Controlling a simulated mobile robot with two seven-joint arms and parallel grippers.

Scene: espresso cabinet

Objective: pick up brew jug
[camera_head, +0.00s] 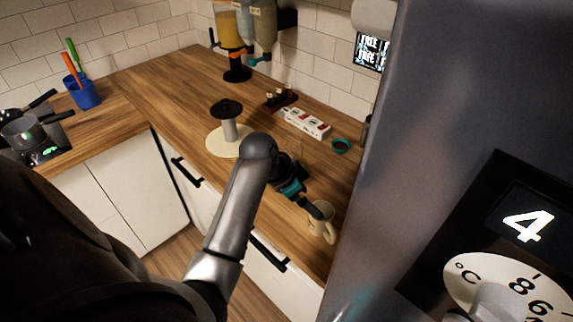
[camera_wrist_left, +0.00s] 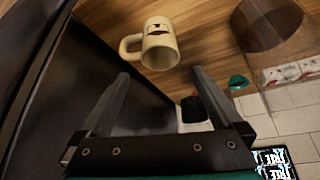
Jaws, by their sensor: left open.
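A clear glass vessel with a brownish lower part, which looks like the brew jug (camera_wrist_left: 270,30), is at the upper right in the left wrist view and is cut off by the frame. In the head view it is barely visible behind my left arm. My left gripper (camera_head: 316,210) is over the right end of the counter, beside a cream mug (camera_head: 325,230). In the left wrist view, my left gripper (camera_wrist_left: 160,75) has its fingers apart with nothing held between them. The mug (camera_wrist_left: 160,45) is beyond the fingertips, and the jug is to their right. My right gripper is not in view.
A tall grey appliance (camera_head: 450,90) borders the counter's right end. Dispensers (camera_head: 235,45) stand at the back. The counter's left middle (camera_head: 160,95) is clear.

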